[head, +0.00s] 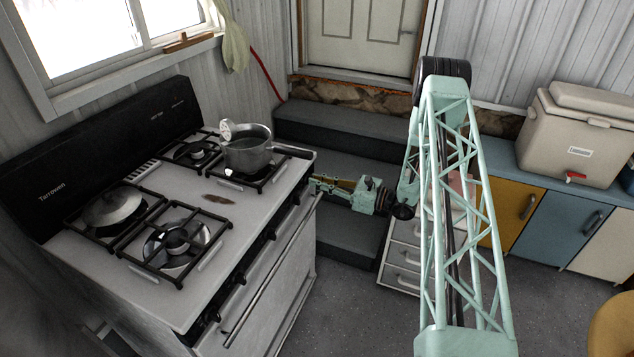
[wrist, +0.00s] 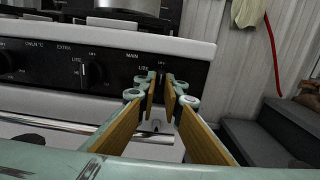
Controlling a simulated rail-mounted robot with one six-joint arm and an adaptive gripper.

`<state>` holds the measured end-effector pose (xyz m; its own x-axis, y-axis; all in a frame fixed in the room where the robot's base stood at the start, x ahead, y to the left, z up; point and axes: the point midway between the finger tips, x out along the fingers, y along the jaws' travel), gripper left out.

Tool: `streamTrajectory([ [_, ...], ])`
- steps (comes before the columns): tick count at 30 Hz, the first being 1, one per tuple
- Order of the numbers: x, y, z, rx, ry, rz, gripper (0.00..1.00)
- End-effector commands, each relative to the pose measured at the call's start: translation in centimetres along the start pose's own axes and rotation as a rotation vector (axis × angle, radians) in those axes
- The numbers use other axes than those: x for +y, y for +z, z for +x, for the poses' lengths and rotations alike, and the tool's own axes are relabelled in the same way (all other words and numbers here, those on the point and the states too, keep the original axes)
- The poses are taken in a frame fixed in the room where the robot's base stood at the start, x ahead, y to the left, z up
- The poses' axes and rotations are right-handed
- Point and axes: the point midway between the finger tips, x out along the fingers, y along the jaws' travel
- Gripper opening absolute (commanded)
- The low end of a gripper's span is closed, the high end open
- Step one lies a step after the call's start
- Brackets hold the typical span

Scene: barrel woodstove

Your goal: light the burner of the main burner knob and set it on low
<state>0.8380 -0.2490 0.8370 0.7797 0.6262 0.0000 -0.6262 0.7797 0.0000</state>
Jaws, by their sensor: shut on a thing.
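The stove (head: 150,235) stands at the left, its dark control panel (wrist: 45,65) seen close in the wrist view. The panel carries the labels "MAIN" and "LITE" near its right end. My gripper (wrist: 161,82) has its fingertips closed on the main burner knob (wrist: 160,76), which is dark and mostly hidden between them, so its pointer setting cannot be read. In the head view my gripper (head: 314,183) reaches the stove's front right corner from the right. A pot (head: 247,152) sits on the front right burner grate (head: 268,176). No flame is visible.
Another knob (wrist: 95,73) is left of the gripper, marked "EXTRA" and "LITE". The oven handle (head: 262,290) runs below the panel. Grey steps (head: 345,130) rise behind; drawers (head: 405,255) stand to the right.

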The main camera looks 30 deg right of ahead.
Motion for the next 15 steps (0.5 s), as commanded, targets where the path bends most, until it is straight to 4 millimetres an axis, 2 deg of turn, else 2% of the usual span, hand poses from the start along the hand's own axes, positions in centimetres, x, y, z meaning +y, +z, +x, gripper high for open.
streamTrajectory([
  [15, 0.04, -0.12, 0.00, 0.000, 0.000, -0.100, 0.00],
])
